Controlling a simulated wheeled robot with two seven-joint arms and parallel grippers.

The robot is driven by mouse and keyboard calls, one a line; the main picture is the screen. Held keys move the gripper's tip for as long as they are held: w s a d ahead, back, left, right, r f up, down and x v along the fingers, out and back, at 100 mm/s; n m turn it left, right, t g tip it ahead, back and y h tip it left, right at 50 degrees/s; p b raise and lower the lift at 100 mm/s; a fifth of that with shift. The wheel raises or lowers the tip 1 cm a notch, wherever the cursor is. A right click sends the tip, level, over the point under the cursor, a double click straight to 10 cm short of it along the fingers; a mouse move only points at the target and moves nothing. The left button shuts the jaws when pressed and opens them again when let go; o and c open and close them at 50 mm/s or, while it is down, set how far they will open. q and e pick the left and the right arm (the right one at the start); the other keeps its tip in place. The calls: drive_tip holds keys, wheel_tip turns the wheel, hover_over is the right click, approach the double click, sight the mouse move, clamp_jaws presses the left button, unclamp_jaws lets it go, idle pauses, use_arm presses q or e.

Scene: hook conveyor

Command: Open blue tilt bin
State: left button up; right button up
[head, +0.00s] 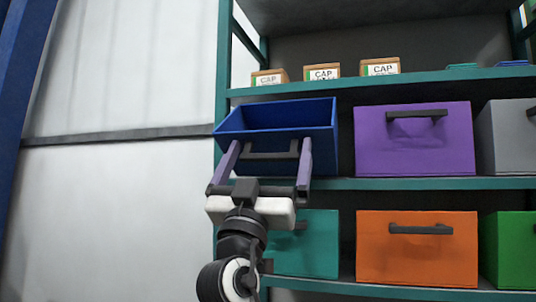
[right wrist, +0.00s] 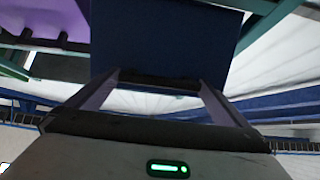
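The blue tilt bin (head: 325,150) stands at the left end of the middle shelf. It is tilted forward, and I see into its open top in the head view. Its dark handle (head: 270,155) is on the front face. My right gripper (head: 271,145) is at that front, its two purple fingers spread wide, one beside each end of the handle. The right wrist view shows the handle (right wrist: 160,82) between the fingers, with the blue front (right wrist: 165,40) beyond. I cannot tell whether the fingers touch the handle. My left gripper is out of view.
A purple bin (head: 413,150) and a grey bin (head: 507,145) stand to the right. Teal (head: 315,255), orange (head: 417,262) and green (head: 510,265) bins stand below. Boxes marked CAP (head: 322,72) sit on the shelf above. A pale wall (head: 120,220) is at left.

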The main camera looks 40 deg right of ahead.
use_arm(q)
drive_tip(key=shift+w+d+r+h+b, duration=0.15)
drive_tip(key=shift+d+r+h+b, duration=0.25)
drive_tip(key=shift+b, duration=0.3)
use_arm(e)
drive_tip(key=v, duration=1)
drive_tip(key=shift+a, duration=0.15)
